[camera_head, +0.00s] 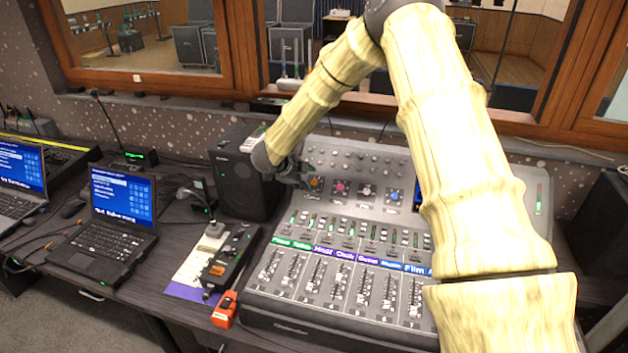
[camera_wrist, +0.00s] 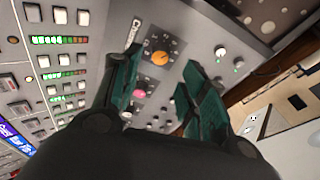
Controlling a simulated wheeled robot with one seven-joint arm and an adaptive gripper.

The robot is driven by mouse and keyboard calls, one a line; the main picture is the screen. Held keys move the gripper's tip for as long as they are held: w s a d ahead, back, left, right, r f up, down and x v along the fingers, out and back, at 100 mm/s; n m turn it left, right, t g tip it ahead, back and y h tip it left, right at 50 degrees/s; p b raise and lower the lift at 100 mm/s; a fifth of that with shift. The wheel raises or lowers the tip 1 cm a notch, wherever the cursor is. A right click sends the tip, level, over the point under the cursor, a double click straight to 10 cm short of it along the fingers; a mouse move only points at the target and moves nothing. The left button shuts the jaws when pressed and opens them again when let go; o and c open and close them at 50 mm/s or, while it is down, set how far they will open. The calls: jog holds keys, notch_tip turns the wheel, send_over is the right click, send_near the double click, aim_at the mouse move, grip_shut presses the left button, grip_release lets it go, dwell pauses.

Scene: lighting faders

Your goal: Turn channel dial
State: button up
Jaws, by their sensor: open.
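The mixing console (camera_head: 262,312) fills the middle of the desk, with faders in front and knobs along its upper panel. An orange dial (camera_wrist: 160,58) sits on a dark square plate in the wrist view, between and beyond my fingertips. A pink dial (camera_wrist: 139,94) lies beside it, partly hidden by a finger. In the head view, the pink dial (camera_head: 340,187) and a blue dial (camera_head: 394,195) show to the right of my gripper (camera_head: 303,181). My gripper is open and empty, at the upper left of the console; it also shows in the wrist view (camera_wrist: 157,75).
A black speaker (camera_head: 236,180) stands just left of my gripper. A black control box (camera_head: 230,258) and an orange device (camera_head: 225,310) lie left of the console. A laptop (camera_head: 105,240) is further left. The wooden window frame (camera_head: 240,60) runs behind.

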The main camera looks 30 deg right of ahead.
aim_at(314, 183)
jog(key=shift+p+x, duration=0.8)
jog(key=shift+x, duration=2.2)
grip_shut()
